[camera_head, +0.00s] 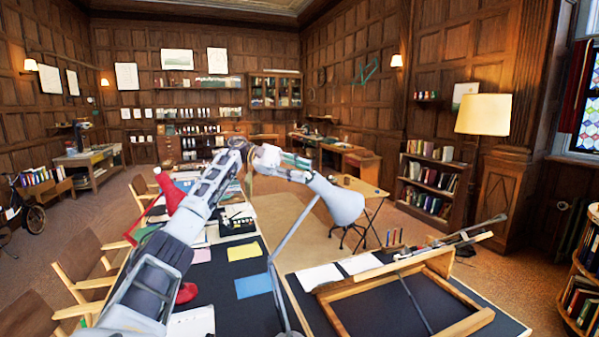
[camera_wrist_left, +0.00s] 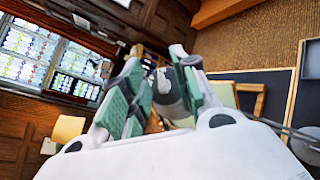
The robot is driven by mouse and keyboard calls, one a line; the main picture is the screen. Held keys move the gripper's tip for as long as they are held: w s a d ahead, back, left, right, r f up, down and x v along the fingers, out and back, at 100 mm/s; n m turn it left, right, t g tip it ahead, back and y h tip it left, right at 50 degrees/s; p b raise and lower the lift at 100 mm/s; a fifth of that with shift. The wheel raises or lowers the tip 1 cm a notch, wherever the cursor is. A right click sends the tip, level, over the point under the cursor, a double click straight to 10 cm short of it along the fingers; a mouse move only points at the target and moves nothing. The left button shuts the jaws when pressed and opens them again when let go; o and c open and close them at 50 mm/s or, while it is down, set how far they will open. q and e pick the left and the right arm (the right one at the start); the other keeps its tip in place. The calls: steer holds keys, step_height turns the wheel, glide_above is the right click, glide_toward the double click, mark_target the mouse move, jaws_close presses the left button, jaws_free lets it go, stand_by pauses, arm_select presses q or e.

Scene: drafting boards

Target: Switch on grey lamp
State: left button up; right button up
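The grey lamp has a cone-shaped shade (camera_head: 343,205) above the desk, with its wide end toward the lower right. Its thin arm (camera_head: 297,228) runs down toward the dark desk. My left gripper (camera_head: 285,160) is at the narrow upper end of the lamp head. In the left wrist view, its green-padded fingers (camera_wrist_left: 160,92) stand apart, with a grey rounded part of the lamp (camera_wrist_left: 172,98) between them and a small pale knob on it. Some space shows at the left finger. Contact cannot be told. My right gripper is not in view.
A red lamp (camera_head: 169,190) stands behind my left arm. A tilted wooden drafting frame (camera_head: 335,313) lies on the desk (camera_head: 245,312) at right, with papers nearby. Wooden chairs (camera_head: 88,262) line the left side. A yellow-shaded floor lamp (camera_head: 484,114) stands at right.

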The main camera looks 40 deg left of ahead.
arm_select(q)
steer(key=shift+a, duration=0.2)
steer(key=v, duration=1.1)
steer(key=shift+a, duration=0.25)
stand_by(0.6)
steer(key=shift+s, duration=0.2)
stand_by(0.4)
stand_by(0.3)
